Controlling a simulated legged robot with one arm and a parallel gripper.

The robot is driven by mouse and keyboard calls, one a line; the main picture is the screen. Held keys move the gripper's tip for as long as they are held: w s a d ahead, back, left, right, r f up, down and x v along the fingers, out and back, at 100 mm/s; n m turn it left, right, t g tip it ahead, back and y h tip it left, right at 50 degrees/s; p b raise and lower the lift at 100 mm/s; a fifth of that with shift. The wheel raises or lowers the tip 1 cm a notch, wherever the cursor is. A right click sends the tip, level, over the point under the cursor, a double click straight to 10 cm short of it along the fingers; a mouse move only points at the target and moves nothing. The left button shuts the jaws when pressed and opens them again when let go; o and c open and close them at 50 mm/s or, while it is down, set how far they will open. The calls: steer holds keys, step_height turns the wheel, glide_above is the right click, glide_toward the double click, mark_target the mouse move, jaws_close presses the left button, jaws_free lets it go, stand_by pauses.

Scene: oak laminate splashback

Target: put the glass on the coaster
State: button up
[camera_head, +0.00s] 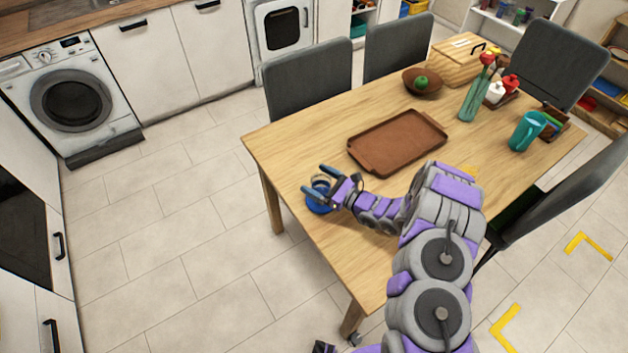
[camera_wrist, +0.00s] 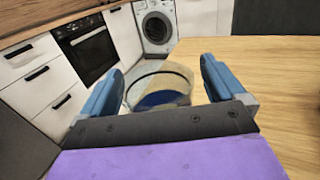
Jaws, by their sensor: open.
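My gripper (camera_head: 318,184) is over the near left edge of the wooden table, its blue fingers open. A clear glass (camera_wrist: 176,82) stands upright between the fingers in the wrist view, with its rim showing and its lower part hidden by my gripper. A gap shows between the glass and the right finger; whether the left finger touches it I cannot tell. The round blue coaster (camera_head: 317,207) lies on the table under my gripper. Its blue also shows through the glass in the wrist view, and the glass appears to stand on it.
A brown tray (camera_head: 398,141) lies on the table beyond my gripper. Grey chairs surround the table.

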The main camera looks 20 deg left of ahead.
steer(key=shift+d+r, duration=0.25)
steer(key=shift+d, duration=0.1)
steer(key=shift+s+d+f+p, duration=0.1)
steer(key=shift+s+d+p, duration=0.3)
steer(key=shift+d, duration=0.15)
steer(key=p+v, duration=0.1)
steer(key=v, duration=0.8)
steer(key=shift+s+f+p, duration=0.1)
steer(key=shift+s+p, duration=0.1)
steer(key=shift+p, duration=0.15)
steer(key=s+a+r+n+g+h, duration=0.2)
steer(key=s+r+n+g, duration=0.45)
steer(key=s+r, duration=0.4)
steer(key=s+a+r+n+g+h, duration=0.1)
steer(key=s+a+r+n+g, duration=0.2)
steer(key=s+r+n+g, duration=0.7)
steer(key=s+d+r+n+t+h, duration=0.2)
steer(key=s+d+r+t+h, duration=0.2)
steer(key=s+d+h, duration=0.3)
steer(key=s+d+r+n+t+h, duration=0.3)
steer(key=s+d+t+h, duration=0.2)
steer(key=d, duration=1.1)
steer(key=s+h, duration=0.2)
steer(key=s, duration=0.2)
steer(key=shift+s+d+r, duration=0.4)
